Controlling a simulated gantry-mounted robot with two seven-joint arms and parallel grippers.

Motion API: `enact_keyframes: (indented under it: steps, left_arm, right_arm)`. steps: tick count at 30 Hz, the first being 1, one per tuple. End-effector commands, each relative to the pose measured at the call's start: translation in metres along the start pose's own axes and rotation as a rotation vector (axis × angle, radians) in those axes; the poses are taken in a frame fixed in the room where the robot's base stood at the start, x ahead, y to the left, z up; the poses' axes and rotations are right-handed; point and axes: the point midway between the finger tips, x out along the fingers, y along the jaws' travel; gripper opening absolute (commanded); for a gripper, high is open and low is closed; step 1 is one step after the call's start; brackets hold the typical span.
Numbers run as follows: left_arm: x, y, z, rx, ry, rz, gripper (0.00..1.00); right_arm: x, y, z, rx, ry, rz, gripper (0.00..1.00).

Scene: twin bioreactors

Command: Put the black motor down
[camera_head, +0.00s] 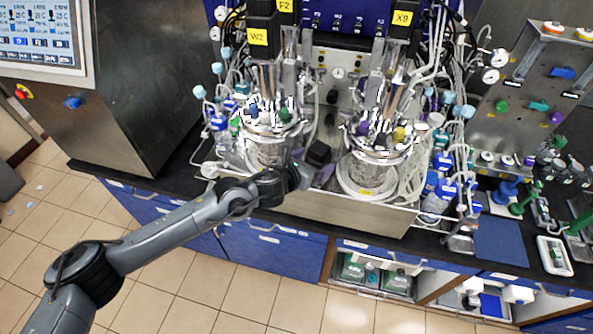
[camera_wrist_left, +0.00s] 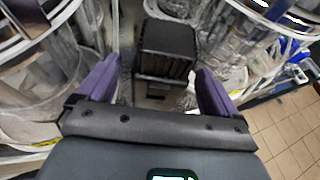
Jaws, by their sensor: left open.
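A black ribbed block, which looks like the black motor (camera_head: 318,153), stands low between the two glass vessels on the metal tray. In the left wrist view the motor (camera_wrist_left: 168,45) is beyond and between the purple fingertips, with a visible gap on each side. My left gripper (camera_head: 303,176) is at the tray's front, just before the motor; its fingers (camera_wrist_left: 157,85) are spread and empty. The motor's underside is hard to make out. My right gripper is not in view.
The left vessel (camera_head: 268,150) and right vessel (camera_head: 372,172) stand close on both sides, with tubing around them. The metal tray (camera_head: 345,210) has a raised front wall. Black drive units labelled W2 (camera_head: 260,22) and X9 (camera_head: 400,27) are above. A blue mat (camera_head: 500,240) lies clear at right.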

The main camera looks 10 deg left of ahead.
Motion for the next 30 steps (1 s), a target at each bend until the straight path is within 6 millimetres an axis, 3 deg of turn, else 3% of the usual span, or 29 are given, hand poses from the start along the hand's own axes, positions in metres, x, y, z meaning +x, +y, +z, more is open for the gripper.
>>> enact_keyframes:
  steps: [12,21,26,30]
  left_arm:
    - [-0.068,0.0,-0.001,0.001,-0.001,-0.001,0.94]
    - [-0.089,-0.003,-0.001,-0.011,0.0,-0.002,0.94]
    - [-0.092,-0.023,-0.012,-0.151,0.002,-0.011,0.94]
    - [-0.1,-0.056,-0.031,-0.458,0.011,-0.01,0.94]
  right_arm:
    - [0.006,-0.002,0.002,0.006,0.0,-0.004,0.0]
    - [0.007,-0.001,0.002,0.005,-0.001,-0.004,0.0]
    - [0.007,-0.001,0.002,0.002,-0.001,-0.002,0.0]
    - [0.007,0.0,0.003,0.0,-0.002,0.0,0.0]
